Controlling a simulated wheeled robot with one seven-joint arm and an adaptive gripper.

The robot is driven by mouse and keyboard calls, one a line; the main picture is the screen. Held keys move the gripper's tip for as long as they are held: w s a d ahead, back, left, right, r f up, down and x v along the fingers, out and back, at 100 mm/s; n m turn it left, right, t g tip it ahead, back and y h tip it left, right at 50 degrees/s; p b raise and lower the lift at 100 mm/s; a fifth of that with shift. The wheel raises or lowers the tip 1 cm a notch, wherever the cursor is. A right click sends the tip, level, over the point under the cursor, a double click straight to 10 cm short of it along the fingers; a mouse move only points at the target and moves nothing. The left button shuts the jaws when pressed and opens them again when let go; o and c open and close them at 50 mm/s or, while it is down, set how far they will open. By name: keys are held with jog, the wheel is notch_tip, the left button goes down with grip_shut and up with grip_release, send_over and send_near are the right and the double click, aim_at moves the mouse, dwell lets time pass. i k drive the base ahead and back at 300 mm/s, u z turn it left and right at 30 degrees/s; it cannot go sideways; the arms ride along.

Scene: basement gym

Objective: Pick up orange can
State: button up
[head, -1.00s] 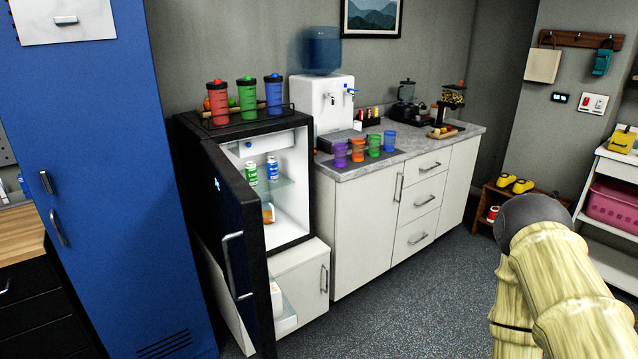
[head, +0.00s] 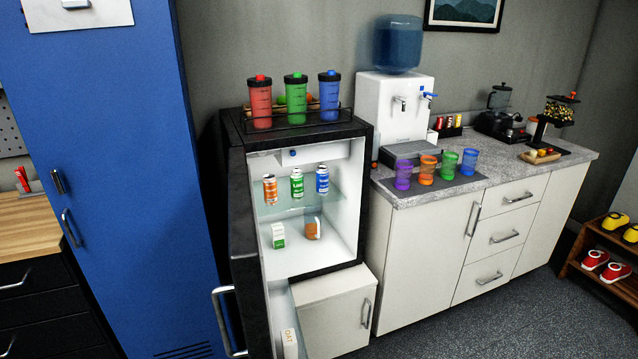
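The orange can (head: 270,189) stands upright on the upper glass shelf of the open mini fridge (head: 354,190), at the left end of a row. A green can (head: 297,182) stands to its right, and a blue can (head: 322,179) stands farther right. The fridge door (head: 249,250) is swung open toward me on the left, close to the orange can's side in the picture. My gripper and arm are not in this view.
A carton (head: 278,235) and a brown item (head: 312,229) sit on the lower shelf. Shaker bottles (head: 296,96) stand on top of the fridge. A tall blue locker (head: 120,170) is at left, a counter (head: 480,185) with cups at right. Grey floor (head: 440,335) is free in front.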

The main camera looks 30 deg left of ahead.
aim_at(269, 181)
jog(key=i, duration=0.9)
jog(key=z, duration=1.15)
jog(key=i, duration=0.6)
jog(key=u, duration=3)
